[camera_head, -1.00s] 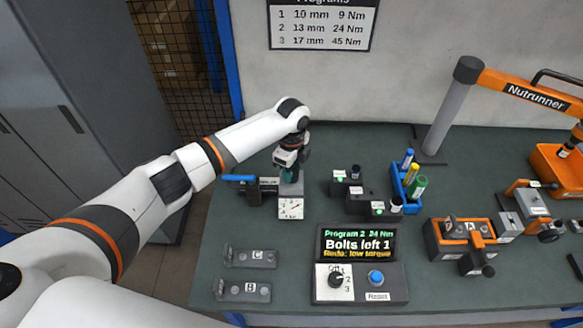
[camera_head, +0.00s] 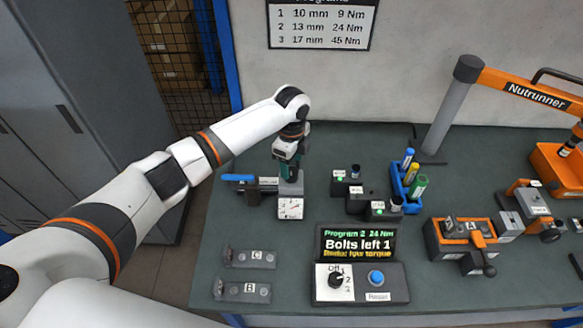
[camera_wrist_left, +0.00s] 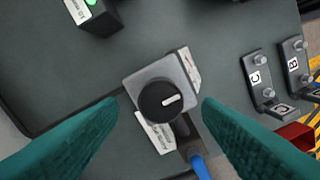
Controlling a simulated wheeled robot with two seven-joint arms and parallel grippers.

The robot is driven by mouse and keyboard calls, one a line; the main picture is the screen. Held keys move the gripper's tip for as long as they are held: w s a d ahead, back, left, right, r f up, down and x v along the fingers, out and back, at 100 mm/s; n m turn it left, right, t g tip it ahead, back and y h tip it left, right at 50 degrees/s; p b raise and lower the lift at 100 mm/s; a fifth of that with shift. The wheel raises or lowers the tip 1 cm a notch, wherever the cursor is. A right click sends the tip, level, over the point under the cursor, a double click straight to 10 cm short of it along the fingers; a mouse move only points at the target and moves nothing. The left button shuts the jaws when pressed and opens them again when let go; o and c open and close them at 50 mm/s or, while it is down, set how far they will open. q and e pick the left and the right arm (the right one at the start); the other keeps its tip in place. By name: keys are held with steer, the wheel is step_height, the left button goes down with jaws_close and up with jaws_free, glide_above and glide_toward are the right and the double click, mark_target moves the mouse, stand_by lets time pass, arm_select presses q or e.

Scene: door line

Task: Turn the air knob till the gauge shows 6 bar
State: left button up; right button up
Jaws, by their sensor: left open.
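The air knob (camera_wrist_left: 160,101) is round and black with a white mark, on a grey square block (camera_wrist_left: 183,68). The block also shows in the head view (camera_head: 291,188), where my gripper hides the knob. My left gripper (camera_head: 289,176) points down over it. In the left wrist view its teal fingers are open, one on each side of the knob, with visible gaps. The white gauge (camera_head: 290,208) is just in front of the block. It has a red needle, but its reading is too small to tell. My right gripper is not in view.
A blue-handled valve (camera_head: 238,178) is close to the left of the block. Black boxes (camera_head: 355,195) and a blue marker tray (camera_head: 405,186) are to the right. The program panel (camera_head: 360,284) is in front, with brackets C (camera_head: 250,258) and B (camera_head: 242,291) to its left.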

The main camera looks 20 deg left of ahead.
mark_target(292, 171)
arm_select(q)
step_height(292, 171, up, 9)
steer(key=b, duration=0.2)
steer(key=shift+r, duration=0.2)
steer(key=shift+s+f, duration=0.1)
